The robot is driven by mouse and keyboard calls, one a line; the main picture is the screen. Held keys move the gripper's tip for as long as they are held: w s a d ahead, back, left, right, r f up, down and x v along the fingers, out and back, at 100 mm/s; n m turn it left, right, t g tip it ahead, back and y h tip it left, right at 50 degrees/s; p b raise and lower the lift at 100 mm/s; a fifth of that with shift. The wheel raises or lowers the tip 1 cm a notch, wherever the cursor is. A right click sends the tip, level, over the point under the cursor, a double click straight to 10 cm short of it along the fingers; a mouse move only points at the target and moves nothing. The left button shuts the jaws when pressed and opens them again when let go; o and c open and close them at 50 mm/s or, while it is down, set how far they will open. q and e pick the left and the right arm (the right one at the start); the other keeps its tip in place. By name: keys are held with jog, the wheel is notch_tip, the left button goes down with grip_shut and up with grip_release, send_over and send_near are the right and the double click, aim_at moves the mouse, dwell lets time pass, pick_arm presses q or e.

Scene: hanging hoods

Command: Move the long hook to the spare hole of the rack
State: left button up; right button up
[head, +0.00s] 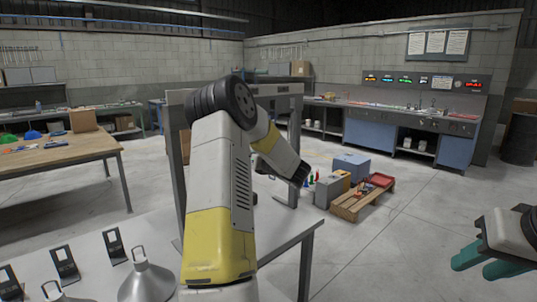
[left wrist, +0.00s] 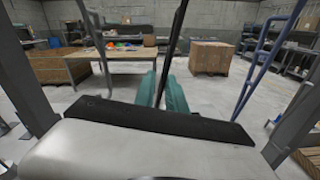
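My left arm stands in front of the grey rack (head: 174,145) in the head view and hides much of it; I cannot make out its holes. The left gripper (left wrist: 163,95) shows in the left wrist view, its teal fingers close together on a thin dark rod, which looks like the long hook (left wrist: 178,35). The rod runs up out of the picture, and its ends cannot be made out. My right gripper (head: 484,262) is at the lower right of the head view, with its teal fingers apart and nothing between them.
A pale table (head: 290,228) in front bears grey hoods (head: 147,282) and black tags (head: 65,263). A wooden workbench (head: 60,155) is at the left. A pallet (head: 362,200) with boxes stands on the floor behind. Blue rails (left wrist: 262,58) rise at the right in the left wrist view.

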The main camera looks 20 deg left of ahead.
pick_arm(q)
jog(key=shift+o, duration=1.1)
jog(key=shift+d, duration=0.1)
